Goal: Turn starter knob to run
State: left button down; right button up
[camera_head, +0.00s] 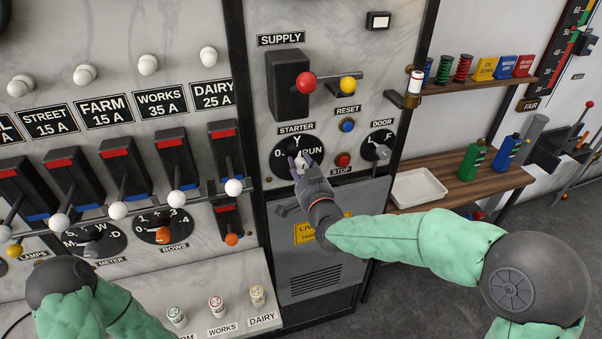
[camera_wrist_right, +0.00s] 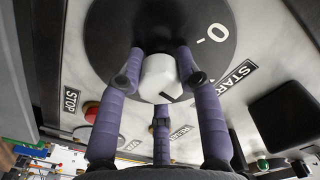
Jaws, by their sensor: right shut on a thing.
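The starter dial (camera_head: 285,152) is a black disc marked 0, Y and RUN, below the STARTER label on the marble panel. In the right wrist view its light knob (camera_wrist_right: 160,76) has a dark pointer line. My right gripper (camera_head: 301,163) is at the dial, and its purple fingers (camera_wrist_right: 158,80) are shut around the knob. The gripper covers part of the dial in the head view, so the pointer's exact setting is hard to tell there. My left arm shows at the lower left, but its gripper fingers are not in view.
The red stop button (camera_head: 343,159), blue reset button (camera_head: 347,125) and door knob (camera_head: 382,152) sit close right of the dial. The supply switch (camera_head: 290,85) is above. A wooden shelf with a white tray (camera_head: 418,188) stands at right. Several lever switches fill the left panel.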

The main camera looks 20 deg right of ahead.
jog(key=m+b, duration=0.2)
jog(key=b, duration=0.1)
jog(key=m+b, duration=0.5)
jog(key=b, duration=0.2)
jog(key=shift+d+r+m, duration=0.25)
jog(key=shift+r+m, duration=0.1)
jog(key=shift+m, duration=0.05)
jog(key=shift+r+m+b, duration=0.1)
jog(key=shift+m+b, duration=0.9)
jog(key=shift+b, duration=0.05)
jog(key=o, duration=1.1)
jog(key=shift+d, duration=0.1)
jog(key=shift+c, duration=0.2)
jog(key=shift+o, duration=0.4)
jog(key=shift+f, duration=0.25)
